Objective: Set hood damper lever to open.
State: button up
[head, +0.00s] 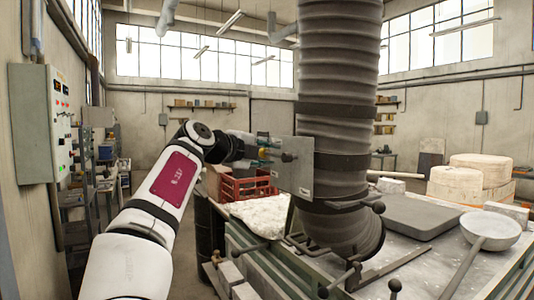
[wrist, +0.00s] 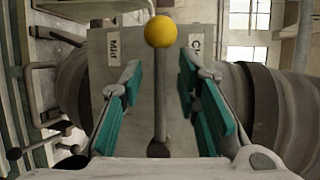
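The damper lever (wrist: 159,95) is a grey rod with a yellow ball knob (wrist: 160,31), on a grey plate (wrist: 105,50) fixed to the duct. In the wrist view the rod points straight up from its pivot, between a "Mid" label at left and a partly hidden label starting "Cl" at right. My gripper (wrist: 158,82) is open, with its teal-padded fingers on either side of the rod and visible gaps to it. In the head view the plate (head: 294,168) faces my gripper (head: 268,150); the lever is hard to make out there. No "open" label is readable.
The ribbed duct (head: 340,60) hangs over a bench beside the plate. A ladle (head: 490,232) and a dark flat slab (head: 412,214) lie on the bench at right. A red crate (head: 245,188) is behind my arm. A control box (head: 42,122) is on the left wall.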

jog(key=shift+w, duration=0.1)
jog(key=shift+c, duration=0.6)
grip_shut()
